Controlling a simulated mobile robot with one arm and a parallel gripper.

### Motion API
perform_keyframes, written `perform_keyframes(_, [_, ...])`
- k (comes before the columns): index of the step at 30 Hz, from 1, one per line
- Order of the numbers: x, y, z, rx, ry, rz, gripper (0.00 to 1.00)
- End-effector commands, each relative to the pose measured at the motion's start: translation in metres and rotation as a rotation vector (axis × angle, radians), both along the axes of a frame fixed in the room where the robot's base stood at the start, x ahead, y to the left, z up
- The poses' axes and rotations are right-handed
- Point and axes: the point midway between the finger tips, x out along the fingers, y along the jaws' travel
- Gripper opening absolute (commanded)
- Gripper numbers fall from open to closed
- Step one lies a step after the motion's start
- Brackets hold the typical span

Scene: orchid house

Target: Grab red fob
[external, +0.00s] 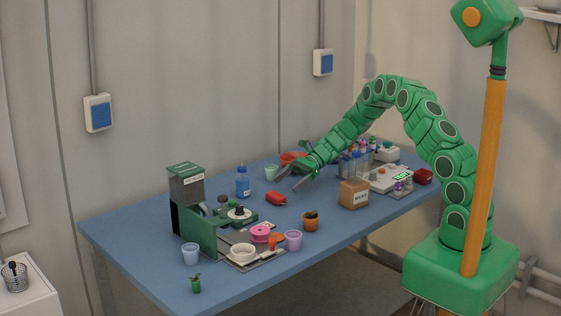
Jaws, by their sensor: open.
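A small red block-like object (276,198), which looks like the red fob, lies on the blue table (330,240) near its middle. A dark patch shows at its right end. My gripper (288,184) reaches in from the right, its two fingers spread and pointing down and left. It is open and empty. In this view the fingertips are just above and to the right of the red object, apart from it. The exact height above the table is hard to tell.
A blue-capped bottle (243,183) stands left of the red object. An orange plant pot (311,221) and a brown box (354,193) stand to the right. A green machine (197,205) is at the left. A red bowl (290,157) is behind my gripper. Bare table surrounds the red object.

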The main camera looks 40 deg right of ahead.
Motion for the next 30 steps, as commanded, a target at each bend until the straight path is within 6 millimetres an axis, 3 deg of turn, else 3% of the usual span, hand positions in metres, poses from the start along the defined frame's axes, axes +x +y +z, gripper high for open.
perform_keyframes(16, [0.002, 0.034, -0.02, 0.001, 0.002, 0.003, 1.0])
perform_keyframes(24, [0.006, 0.064, -0.035, 0.0, 0.002, 0.002, 1.0])
perform_keyframes(30, [0.008, 0.07, -0.038, 0.0, 0.001, -0.001, 1.0])
